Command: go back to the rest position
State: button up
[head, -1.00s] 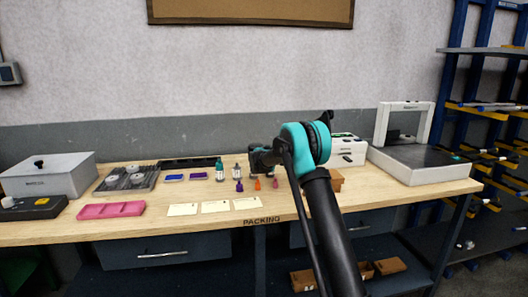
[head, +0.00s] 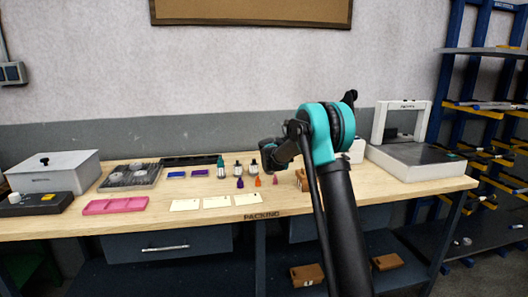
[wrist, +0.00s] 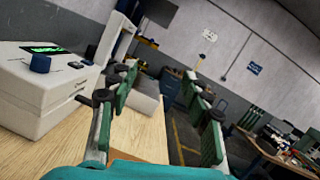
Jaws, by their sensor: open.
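My gripper (wrist: 160,105) shows in the wrist view with its two green-padded fingers spread apart and nothing between them. It is beside a white box with a green display and a blue knob (wrist: 35,100), which stands on the wooden bench top (wrist: 62,157). In the head view my dark arm with its teal joint rises over the right half of the bench (head: 120,222). My fingers cannot be made out there. Part of the white box (head: 357,151) shows behind the arm.
A white-framed machine (head: 400,163) stands at the bench's right end, near blue shelving (head: 440,100). Several dropper bottles (head: 221,171), small coloured tips (head: 258,182), white cards (head: 185,205), a pink tray (head: 115,206) and a grey lidded box (head: 50,174) occupy the left and middle.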

notch_tip(320, 180, up, 7)
jog(key=w+a+n+t+y, duration=0.15)
jog(key=n+t+y, duration=0.25)
jog(key=n+t, duration=0.65)
jog(key=s+a+f+n+t+y, duration=0.1)
jog(key=s+a+n+t+y, duration=0.1)
jog(key=a+n+y, duration=0.5)
jog(key=s+a+f+n+t+y, duration=0.1)
jog(key=s+n+t+y, duration=0.1)
jog(key=n+y, duration=0.65)
jog(key=s+a+f+n+g+y, duration=0.2)
jog(key=s+f+n+g, duration=0.1)
jog(key=s+f+n, duration=0.4)
jog(key=s+a+f+n+g+y, duration=0.2)
jog(key=s+f+n+g, duration=0.1)
jog(key=s+f+n, duration=0.35)
jog(key=s+d+f+n+g+h, duration=0.1)
jog(key=s+d+f+n+g, duration=0.1)
jog(key=s+f, duration=0.6)
jog(key=s+d+f+n+g+h, duration=0.1)
jog(key=s+d+f+n+g, duration=0.2)
jog(key=s, duration=0.9)
jog(key=s+d+f+n+g+h, duration=0.1)
jog(key=s+d+f+n+g, duration=0.2)
jog(key=s+f, duration=0.8)
jog(key=shift+f+g+h, duration=0.35)
jog(key=shift+f+g, duration=0.45)
jog(key=shift+g, duration=0.35)
